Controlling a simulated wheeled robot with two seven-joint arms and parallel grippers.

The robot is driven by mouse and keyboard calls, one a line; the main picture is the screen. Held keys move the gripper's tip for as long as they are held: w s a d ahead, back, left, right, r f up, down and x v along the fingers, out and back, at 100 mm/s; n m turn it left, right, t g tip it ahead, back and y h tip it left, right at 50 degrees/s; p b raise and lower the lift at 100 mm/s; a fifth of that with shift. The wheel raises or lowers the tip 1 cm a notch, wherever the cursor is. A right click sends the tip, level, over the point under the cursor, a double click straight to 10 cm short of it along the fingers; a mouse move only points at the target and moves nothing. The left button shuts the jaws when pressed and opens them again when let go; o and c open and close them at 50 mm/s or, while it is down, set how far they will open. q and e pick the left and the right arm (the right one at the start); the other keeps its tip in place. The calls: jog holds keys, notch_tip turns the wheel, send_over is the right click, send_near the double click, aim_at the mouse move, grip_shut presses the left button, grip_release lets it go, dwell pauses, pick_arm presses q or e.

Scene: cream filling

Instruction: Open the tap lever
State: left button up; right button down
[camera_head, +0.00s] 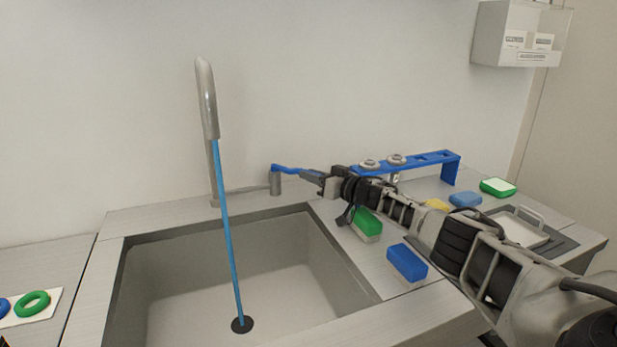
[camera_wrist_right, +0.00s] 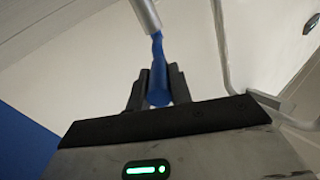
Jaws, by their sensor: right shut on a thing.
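The tap spout (camera_head: 207,100) rises behind the sink (camera_head: 275,265) at the left. A blue stream of water (camera_head: 228,230) runs from the spout down to the dark drain (camera_head: 241,324). The blue tap lever (camera_head: 290,168) sits on a short grey post to the right of the spout and points right. My right gripper (camera_head: 319,178) is shut on the lever's free end. In the right wrist view the lever (camera_wrist_right: 157,60) lies between the two dark fingers of the gripper (camera_wrist_right: 158,83).
A blue rack (camera_head: 440,157) stands behind my right arm. Green (camera_head: 369,222) and blue (camera_head: 407,262) sponges lie on the counter beside the sink. More sponges and a tray (camera_head: 520,228) are at the right. A green ring (camera_head: 32,304) lies at the far left. Above the sink is free room.

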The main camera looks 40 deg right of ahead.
jog(key=c, duration=1.3)
grip_release()
jog(key=shift+o, duration=0.2)
notch_tip(320, 180, up, 3)
jog(key=shift+p, duration=0.35)
pick_arm(q)
jog(key=shift+b, duration=0.4)
pick_arm(e)
jog(key=s+a+r, duration=0.8)
jog(key=s+r, duration=0.2)
jog(key=s, duration=0.1)
jog(key=shift+s+a, duration=0.15)
